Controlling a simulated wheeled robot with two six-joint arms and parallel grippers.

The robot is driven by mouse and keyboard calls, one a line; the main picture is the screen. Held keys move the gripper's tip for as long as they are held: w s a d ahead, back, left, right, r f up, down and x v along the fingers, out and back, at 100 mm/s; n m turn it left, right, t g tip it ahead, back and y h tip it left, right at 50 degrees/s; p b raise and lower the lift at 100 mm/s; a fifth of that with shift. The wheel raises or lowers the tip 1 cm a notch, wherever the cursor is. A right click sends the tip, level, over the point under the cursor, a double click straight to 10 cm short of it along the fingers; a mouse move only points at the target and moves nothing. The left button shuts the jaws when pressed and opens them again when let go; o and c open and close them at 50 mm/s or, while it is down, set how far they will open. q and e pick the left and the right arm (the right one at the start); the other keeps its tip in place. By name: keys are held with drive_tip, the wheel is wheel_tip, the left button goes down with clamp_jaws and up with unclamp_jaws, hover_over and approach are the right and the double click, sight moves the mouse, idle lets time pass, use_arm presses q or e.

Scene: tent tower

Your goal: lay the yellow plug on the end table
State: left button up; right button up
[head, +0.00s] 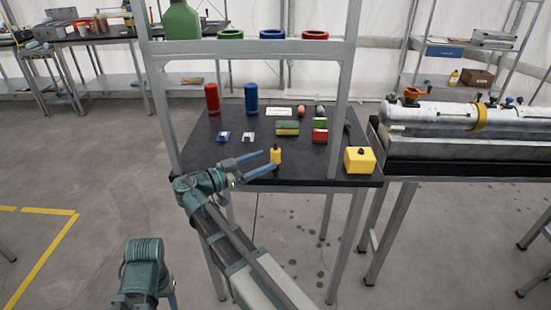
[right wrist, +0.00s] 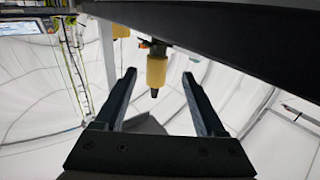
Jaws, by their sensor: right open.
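The yellow plug (head: 275,156), a small cylinder with a dark tip, stands upright near the front edge of the dark-topped table (head: 220,165). My right gripper (head: 262,164) is open at that front edge, with its fingers pointing toward the plug. In the right wrist view, the plug (right wrist: 157,70) shows between and just beyond the open fingertips (right wrist: 160,78), apart from both; that view looks upside down. My left gripper (head: 150,285) is low at the bottom left, away from the table; its fingers are mostly hidden. Which table is the end table is not clear.
A yellow box (head: 360,160) sits at the table's front right corner. Red (head: 211,98) and blue (head: 251,98) cylinders and several small blocks stand farther back. A metal frame with a shelf (head: 260,47) rises over the table. A bench with a white cylinder (head: 440,114) adjoins at right.

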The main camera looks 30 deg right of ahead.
sight(276, 156)
drive_tip(key=d, duration=0.5)
drive_tip(key=shift+r, duration=0.2)
drive_tip(key=shift+a, duration=0.1)
clamp_jaws()
